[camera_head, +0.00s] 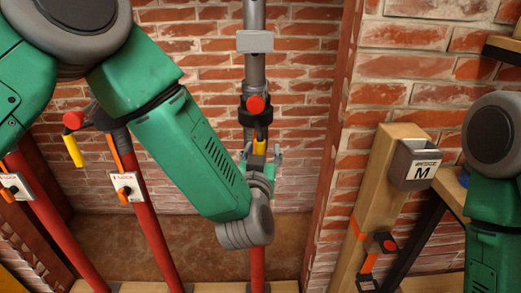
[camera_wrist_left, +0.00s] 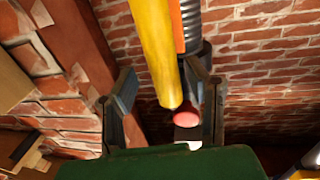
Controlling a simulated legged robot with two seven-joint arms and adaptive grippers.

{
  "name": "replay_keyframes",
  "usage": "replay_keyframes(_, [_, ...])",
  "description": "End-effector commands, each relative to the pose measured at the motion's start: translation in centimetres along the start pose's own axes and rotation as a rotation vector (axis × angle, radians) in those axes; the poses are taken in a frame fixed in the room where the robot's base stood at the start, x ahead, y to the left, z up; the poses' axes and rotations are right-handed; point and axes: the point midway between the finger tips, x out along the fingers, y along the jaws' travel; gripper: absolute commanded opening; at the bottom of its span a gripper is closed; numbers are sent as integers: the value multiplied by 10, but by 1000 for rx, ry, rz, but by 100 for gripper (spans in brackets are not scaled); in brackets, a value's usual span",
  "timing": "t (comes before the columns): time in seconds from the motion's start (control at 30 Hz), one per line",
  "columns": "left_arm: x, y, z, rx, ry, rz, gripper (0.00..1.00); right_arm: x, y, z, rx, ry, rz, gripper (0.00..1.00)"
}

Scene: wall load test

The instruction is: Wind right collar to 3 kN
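The right collar (camera_head: 255,110) is a dark ring with a red knob on the rightmost red prop, below a grey tube. A yellow handle (camera_head: 260,146) hangs from it. My left gripper (camera_head: 260,157) is at this handle, its fingers at either side. In the left wrist view, the yellow handle (camera_wrist_left: 155,50) passes between the open fingers (camera_wrist_left: 162,78), nearer the right finger, with a gap at the left one. I cannot tell whether the right finger touches it. A red knob (camera_wrist_left: 187,119) shows beyond. My right arm is at the right edge; its gripper is out of view.
Two other red props (camera_head: 155,225) stand at the left, with white boxes (camera_head: 127,187) and another yellow handle (camera_head: 73,150). A brick wall (camera_head: 205,60) is behind.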

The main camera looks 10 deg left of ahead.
Motion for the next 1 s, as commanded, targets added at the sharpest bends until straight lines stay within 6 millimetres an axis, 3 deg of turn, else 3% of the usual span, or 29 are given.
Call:
replay_keyframes(0.2, [2,-3,0,0,2,-6,42,-1,0,1,0,2,0,40])
replay_keyframes(0.33, [-9,-3,-1,-1,2,-5,42,-1,-1,2,0,3,1,40])
replay_keyframes(0.7, [-84,2,1,4,-1,-1,42,-1,0,2,0,3,0,40])
replay_keyframes(1.0, [-117,2,1,2,0,-2,42,-1,0,2,0,3,0,40])
